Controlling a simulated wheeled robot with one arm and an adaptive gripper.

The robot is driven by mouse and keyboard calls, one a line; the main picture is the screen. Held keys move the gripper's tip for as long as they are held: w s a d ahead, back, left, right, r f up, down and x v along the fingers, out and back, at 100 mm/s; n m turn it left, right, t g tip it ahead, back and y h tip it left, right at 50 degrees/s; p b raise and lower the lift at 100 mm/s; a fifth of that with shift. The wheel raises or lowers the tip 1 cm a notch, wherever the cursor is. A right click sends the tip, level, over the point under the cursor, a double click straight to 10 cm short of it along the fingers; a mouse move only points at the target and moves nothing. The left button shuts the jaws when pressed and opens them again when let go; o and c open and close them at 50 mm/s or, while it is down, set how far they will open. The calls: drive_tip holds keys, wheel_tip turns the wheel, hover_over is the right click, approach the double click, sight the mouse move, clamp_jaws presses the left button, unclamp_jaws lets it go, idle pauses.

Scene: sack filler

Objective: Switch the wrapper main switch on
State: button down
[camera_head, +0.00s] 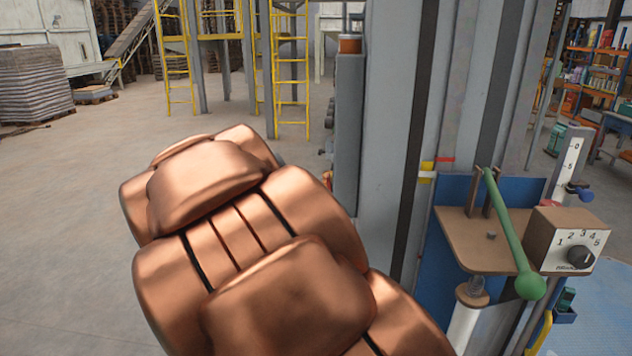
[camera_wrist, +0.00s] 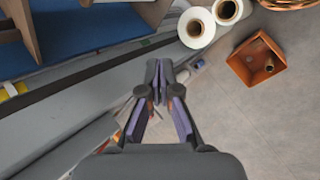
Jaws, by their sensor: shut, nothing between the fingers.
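My gripper (camera_wrist: 159,66) is shut and empty in the wrist view, with its two fingertips together above the edge of a grey post. In the head view my copper-coloured arm covers the middle, and the gripper itself is hidden. A tall grey column (camera_head: 391,120) stands right of my arm, with a narrow grey box (camera_head: 347,130) on its left side.
A green lever (camera_head: 507,225) and a numbered dial box (camera_head: 572,240) stand right of the column. In the wrist view, white rolls (camera_wrist: 196,28) and an orange open box (camera_wrist: 246,72) lie beyond the fingers. The floor (camera_head: 60,220) to the left is clear.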

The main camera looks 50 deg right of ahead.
drive_tip(key=w+d+r+g+h+b, duration=0.1)
drive_tip(key=w+d+r+h, duration=0.25)
drive_tip(key=w+d, duration=0.45)
drive_tip(key=w+d+r+g+h, duration=0.1)
drive_tip(key=w+d+r+h, duration=0.2)
drive_tip(key=w+d+h, duration=0.35)
drive_tip(key=n+t+h+b, duration=0.1)
drive_tip(key=n, duration=0.1)
approach(330, 185)
drive_tip(key=s+a+r, duration=0.3)
drive_tip(key=a+r, duration=0.1)
drive_tip(key=a, duration=0.1)
drive_tip(key=w+f+n+t+h, duration=0.1)
drive_tip(key=w+f, duration=0.3)
drive_tip(key=w, duration=0.4)
drive_tip(key=shift+t+h, duration=0.4)
drive_tip(key=shift+t, duration=0.4)
drive_tip(key=s+d+r+p, duration=0.1)
drive_tip(key=s+d+p, duration=0.1)
drive_tip(key=d, duration=0.4)
drive_tip(key=s+d+r+p, duration=0.1)
drive_tip(key=s+d+p, duration=0.1)
drive_tip(key=d, duration=0.4)
drive_tip(key=shift+s+d+f, duration=0.1)
drive_tip(key=shift+s+d, duration=0.1)
